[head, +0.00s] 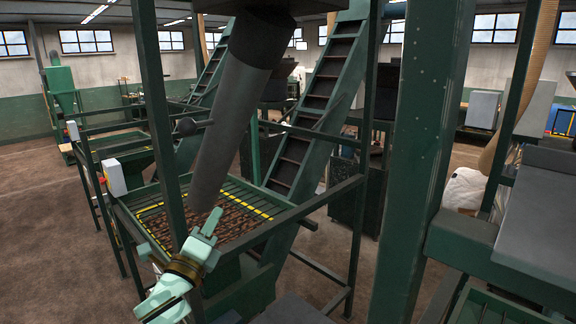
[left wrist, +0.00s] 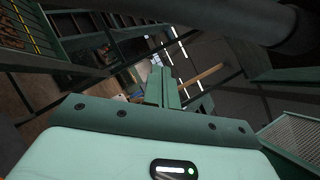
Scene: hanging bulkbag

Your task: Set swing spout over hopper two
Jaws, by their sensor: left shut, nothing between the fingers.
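The swing spout (head: 228,105) is a long grey tube. It hangs from a dark collar at the top and slants down to the left. In the head view its lower end is above a green hopper (head: 262,208) with yellow-and-black edging and brown material under its grate. I see no number, so I cannot tell whether this is hopper two. My left gripper (head: 211,222) is shut and empty, just below the spout's lower end in the picture; contact is not clear. Its closed fingers show in the left wrist view (left wrist: 163,88). My right gripper is out of view.
A dark lever with a round knob (head: 186,127) is left of the spout. Green posts (head: 413,150) and rails (head: 300,205) stand close around the hopper. A stepped green elevator (head: 310,105) rises behind. Open brown floor (head: 40,200) lies at the left.

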